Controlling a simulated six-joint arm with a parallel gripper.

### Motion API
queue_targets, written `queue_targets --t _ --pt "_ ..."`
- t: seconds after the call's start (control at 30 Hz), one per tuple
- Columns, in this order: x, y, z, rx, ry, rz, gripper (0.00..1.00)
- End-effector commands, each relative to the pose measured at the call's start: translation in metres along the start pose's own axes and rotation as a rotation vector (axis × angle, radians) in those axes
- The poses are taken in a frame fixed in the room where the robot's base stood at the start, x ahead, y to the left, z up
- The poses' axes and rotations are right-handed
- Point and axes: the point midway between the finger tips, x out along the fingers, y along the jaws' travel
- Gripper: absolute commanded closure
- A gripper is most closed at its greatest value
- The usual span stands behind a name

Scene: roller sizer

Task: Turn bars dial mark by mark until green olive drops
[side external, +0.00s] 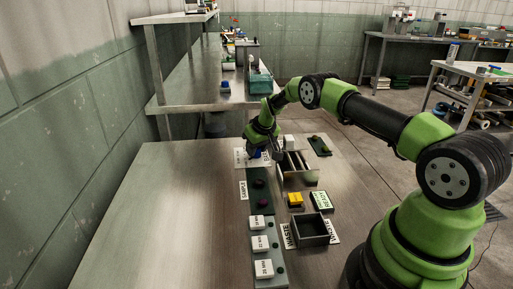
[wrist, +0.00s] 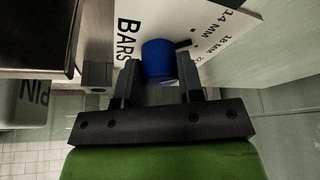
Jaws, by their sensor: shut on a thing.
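The blue bars dial (wrist: 158,60) stands on a white plate (wrist: 205,20) printed BARS, with 14 MM, 18 MM and a further mark partly out of view. A dark pointer sticks out from the dial toward the marks. My gripper (wrist: 162,82) is shut on the dial, one finger on each side. In the side view my gripper (side external: 260,148) is at the plate beside the roller sizer (side external: 297,168), whose bars run side by side. Dark round items (side external: 261,203) lie on the green SAMPLE strip. I cannot make out a green olive.
A black WASTE box (side external: 313,232), a yellow block (side external: 295,200) and a green-and-white card (side external: 322,200) sit in front of the sizer. Several white labelled blocks (side external: 262,243) line a grey strip. The left of the steel table (side external: 165,220) is clear.

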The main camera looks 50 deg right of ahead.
Motion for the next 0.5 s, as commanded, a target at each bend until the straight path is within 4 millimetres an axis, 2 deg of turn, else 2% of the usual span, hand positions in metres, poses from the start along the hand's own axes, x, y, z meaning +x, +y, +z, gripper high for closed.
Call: queue_targets --t 0.17,0.5 --pt "0.0001 -0.0007 -0.0002 0.075 -0.002 0.033 0.89" --pt "0.0007 -0.0017 -0.0004 0.333 -0.001 0.139 0.89"
